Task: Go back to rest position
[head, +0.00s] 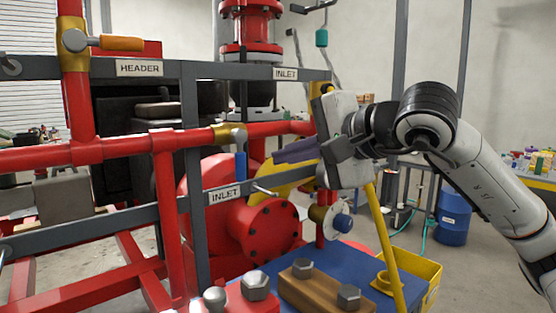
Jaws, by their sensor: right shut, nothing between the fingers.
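My right gripper (275,158) comes in from the right on my white and black arm. Its dark fingers are together with nothing between them. I cannot tell whether the fingertips touch anything. My left gripper is not in view.
A grey frame with HEADER (139,69) and INLET (286,74) labels and red pipes fills the left and middle. A blue bench (315,295) with a wooden block (318,286) and large bolts stands below. A yellow bin (424,278) and blue drum (453,218) are at right.

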